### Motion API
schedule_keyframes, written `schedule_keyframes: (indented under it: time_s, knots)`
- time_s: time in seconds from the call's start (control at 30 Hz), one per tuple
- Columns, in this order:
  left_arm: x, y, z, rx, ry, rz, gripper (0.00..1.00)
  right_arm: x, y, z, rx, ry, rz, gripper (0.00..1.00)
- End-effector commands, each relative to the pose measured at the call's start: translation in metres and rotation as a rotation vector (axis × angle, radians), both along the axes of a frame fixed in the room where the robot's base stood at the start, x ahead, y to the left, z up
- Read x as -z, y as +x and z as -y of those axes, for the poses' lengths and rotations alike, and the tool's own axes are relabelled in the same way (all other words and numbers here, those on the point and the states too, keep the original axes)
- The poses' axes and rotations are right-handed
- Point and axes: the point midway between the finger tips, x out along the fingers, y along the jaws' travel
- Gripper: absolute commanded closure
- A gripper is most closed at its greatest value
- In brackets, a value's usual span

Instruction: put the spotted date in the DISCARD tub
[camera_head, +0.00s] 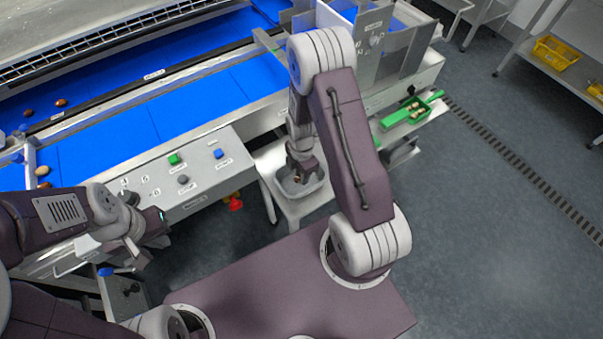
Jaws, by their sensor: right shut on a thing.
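My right gripper (301,170) points down at a grey tub (318,188) on a small stand beside the conveyor, with its fingertips over or just inside the tub. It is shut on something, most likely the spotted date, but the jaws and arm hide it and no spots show. No label can be read on the tub, so I cannot tell whether it is the DISCARD tub. My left gripper (158,216) is at the left, in front of the control panel, and its jaw opening is unclear.
Several dates (43,170) lie on the blue conveyor belt (150,130) at the left. The control panel (200,170) has coloured buttons. A green tray (405,114) with pale pieces stands right of my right arm. Yellow bins (556,53) sit on a shelf far right. The right floor is clear.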

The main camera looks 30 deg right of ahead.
Motion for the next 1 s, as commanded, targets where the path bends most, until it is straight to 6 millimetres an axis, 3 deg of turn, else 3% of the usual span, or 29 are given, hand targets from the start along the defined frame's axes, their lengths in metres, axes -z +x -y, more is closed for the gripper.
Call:
schedule_keyframes:
  time_s: [1.0]
  knots:
    - [0.012,0.000,0.000,0.000,0.000,0.000,1.00,0.016,0.000,0.000,0.000,0.000,0.000,0.88]
